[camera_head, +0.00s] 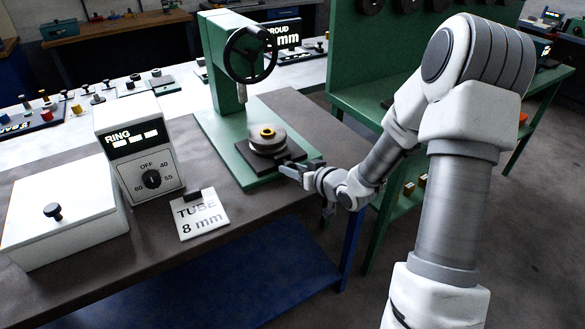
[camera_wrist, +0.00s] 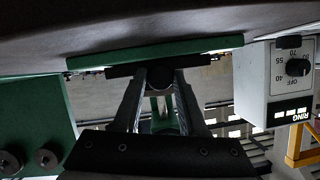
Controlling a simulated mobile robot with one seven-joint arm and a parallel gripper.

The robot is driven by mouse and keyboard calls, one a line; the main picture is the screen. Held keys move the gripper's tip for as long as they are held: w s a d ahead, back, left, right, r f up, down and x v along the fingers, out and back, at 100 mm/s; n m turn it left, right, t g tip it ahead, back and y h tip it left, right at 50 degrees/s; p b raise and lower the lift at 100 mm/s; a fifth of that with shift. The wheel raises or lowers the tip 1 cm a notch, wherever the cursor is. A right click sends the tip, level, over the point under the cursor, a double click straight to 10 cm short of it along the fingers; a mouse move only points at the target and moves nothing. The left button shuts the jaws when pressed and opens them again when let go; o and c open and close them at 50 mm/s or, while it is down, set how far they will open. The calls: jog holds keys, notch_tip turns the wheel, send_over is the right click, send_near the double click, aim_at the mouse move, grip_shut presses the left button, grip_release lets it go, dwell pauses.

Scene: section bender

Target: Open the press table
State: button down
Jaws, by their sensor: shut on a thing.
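The press table, a dark plate (camera_head: 292,154), sits on the green press base (camera_head: 222,150) with a grey round die (camera_head: 267,140) on it. The die has a yellow ring at its centre. My gripper (camera_head: 290,172) reaches in from the right at the plate's front edge. In the wrist view, which looks upside down, my gripper (camera_wrist: 160,78) is shut on a dark round knob (camera_wrist: 165,75) at the front of the plate. In the head view the fingers hide this knob.
The green press column with a black handwheel (camera_head: 250,54) stands behind the die. A green shelf unit (camera_head: 350,60) stands behind my arm.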

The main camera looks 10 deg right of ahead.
jog(key=shift+s, duration=0.1)
dwell(0.3)
jog(key=shift+c, duration=2.3)
grip_release()
jog(key=p+v, duration=1)
jog(key=v, duration=0.7)
jog(key=shift+r, duration=0.2)
jog(key=shift+s+d+f, duration=0.1)
jog(key=shift+s, duration=0.05)
